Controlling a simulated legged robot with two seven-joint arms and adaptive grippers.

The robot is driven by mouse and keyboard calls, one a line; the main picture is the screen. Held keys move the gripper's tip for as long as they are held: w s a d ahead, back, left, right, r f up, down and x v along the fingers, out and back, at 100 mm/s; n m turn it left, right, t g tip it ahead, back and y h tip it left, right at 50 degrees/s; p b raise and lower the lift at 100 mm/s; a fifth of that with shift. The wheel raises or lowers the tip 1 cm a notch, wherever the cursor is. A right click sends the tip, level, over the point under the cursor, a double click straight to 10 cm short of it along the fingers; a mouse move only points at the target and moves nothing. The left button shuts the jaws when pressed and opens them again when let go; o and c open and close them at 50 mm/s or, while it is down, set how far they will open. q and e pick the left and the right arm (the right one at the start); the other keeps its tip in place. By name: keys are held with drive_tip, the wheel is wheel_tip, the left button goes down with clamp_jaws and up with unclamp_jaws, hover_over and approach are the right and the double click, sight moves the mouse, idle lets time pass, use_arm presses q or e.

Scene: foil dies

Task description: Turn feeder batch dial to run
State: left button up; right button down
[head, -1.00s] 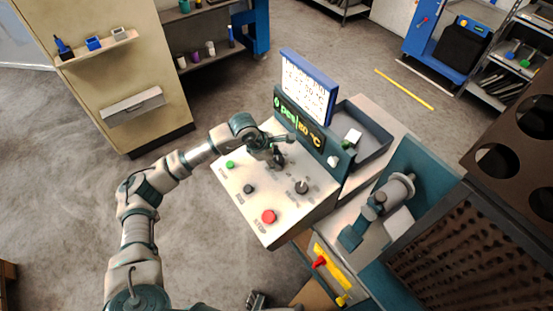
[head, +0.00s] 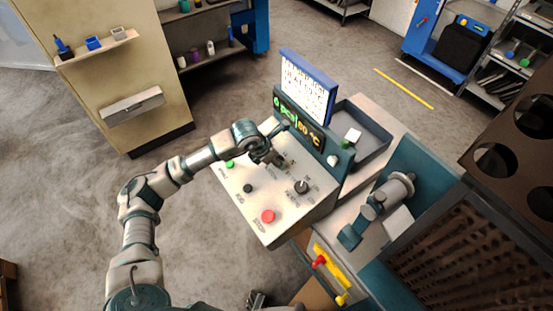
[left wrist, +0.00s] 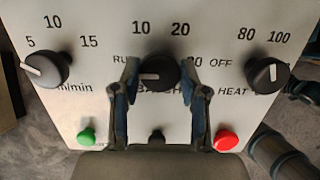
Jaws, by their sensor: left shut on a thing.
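The batch dial (left wrist: 158,70) is a round black knob in the middle of the panel in the left wrist view. Its white mark points left, toward the partly covered RUN label. Numbers 10, 20 and 30 stand around it. My left gripper (left wrist: 160,92) has one finger on each side of the dial and is shut on it. In the head view my left gripper (head: 273,157) is at the back of the panel, and it and the arm hide most of the dial. A dark piece at the bottom edge looks like my right gripper (head: 257,299); its fingers are unclear.
The control panel (head: 229,196) also bears a heat dial (left wrist: 267,74), another dial (left wrist: 46,69), a green button (left wrist: 87,136), a black button (head: 248,188) and a red button (left wrist: 226,140). A display (head: 298,122) reading 0 pcs and 60 °C stands behind the panel.

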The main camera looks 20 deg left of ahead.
use_arm(q)
drive_tip(key=shift+r, duration=0.1)
idle(0.3)
drive_tip(key=o, duration=1.1)
drive_tip(key=shift+a, duration=0.1)
drive_tip(key=v, duration=1.1)
drive_tip(key=shift+s+a+r, duration=0.15)
drive_tip(key=shift+a+r, duration=0.05)
drive_tip(key=shift+r, duration=0.1)
drive_tip(key=shift+s+f, duration=0.1)
